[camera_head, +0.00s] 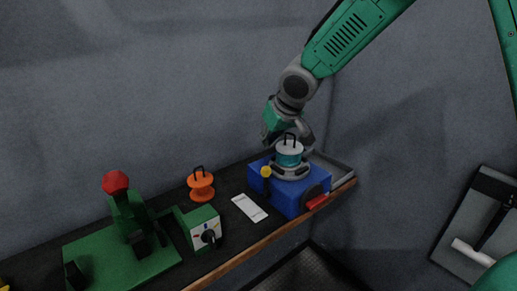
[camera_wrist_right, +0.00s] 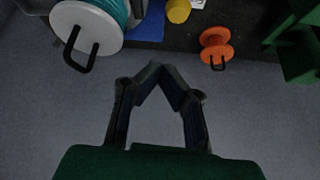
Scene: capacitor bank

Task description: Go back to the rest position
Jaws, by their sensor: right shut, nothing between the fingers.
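My right arm comes in from the upper right in the head view. Its gripper (camera_head: 287,129) is just behind a teal and white spool (camera_head: 289,153) with a black handle. The spool stands upright on a grey ring on a blue box (camera_head: 292,196) and partly hides the fingers. In the right wrist view the gripper (camera_wrist_right: 157,70) is shut, its fingertips meeting with nothing between them. The spool (camera_wrist_right: 88,28) is at the upper left there, apart from the fingers. My left gripper is not in view.
An orange spool (camera_head: 201,186) stands on the dark bench beside a white card (camera_head: 249,207). A yellow-topped knob (camera_head: 266,172) is at the blue box. A green fixture with a red knob (camera_head: 115,182) is at left. The grey wall is close behind the bench.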

